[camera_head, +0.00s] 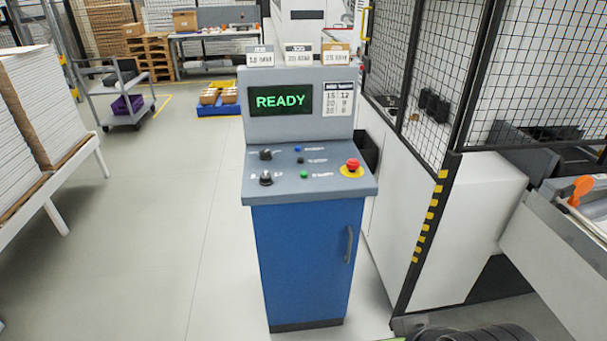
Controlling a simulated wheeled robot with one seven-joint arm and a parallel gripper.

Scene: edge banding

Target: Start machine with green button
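The green button (304,174) is a small round button low on the sloped grey top of the control console (305,260), which has a blue cabinet below. The console's screen (281,99) shows READY in green letters. A blue button (297,149) and a small black control (300,160) sit above the green one. Two dark knobs, an upper one (265,155) and a lower one (266,178), are to its left. A red mushroom button (352,165) on a yellow ring is to its right.
A black mesh fence (430,70) with a yellow-striped post (428,225) stands right of the console. Stacked boards on a rack (30,110) are at the left. A grey cart (120,95) stands behind. The floor left of the console is clear.

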